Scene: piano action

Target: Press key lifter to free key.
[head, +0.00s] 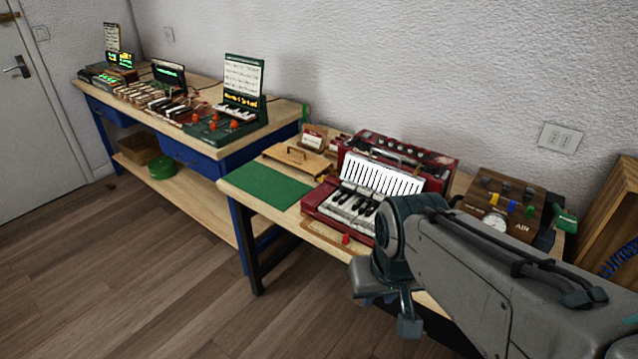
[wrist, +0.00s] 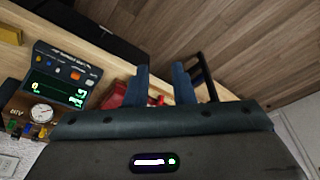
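A red keyboard instrument (head: 318,205) with white and black keys (head: 350,208) sits on the near bench. A small red tab (head: 346,239) is at its front edge; I cannot tell whether this is the key lifter. My gripper (wrist: 162,72) is open, with two blue-grey fingers apart and nothing between them. Red parts (wrist: 122,94) of what looks like the instrument show beyond and beside the fingers in the wrist view. In the head view my arm covers the instrument's right side and the bench front. Any stuck key cannot be made out.
A green mat (head: 262,186) and wooden block (head: 298,158) lie left of the instrument. A wooden AIR panel with a gauge (head: 496,220) stands to the right. A display box (wrist: 62,78) shows in the wrist view. The left bench (head: 200,190) holds more keyboards. Floor in front is clear.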

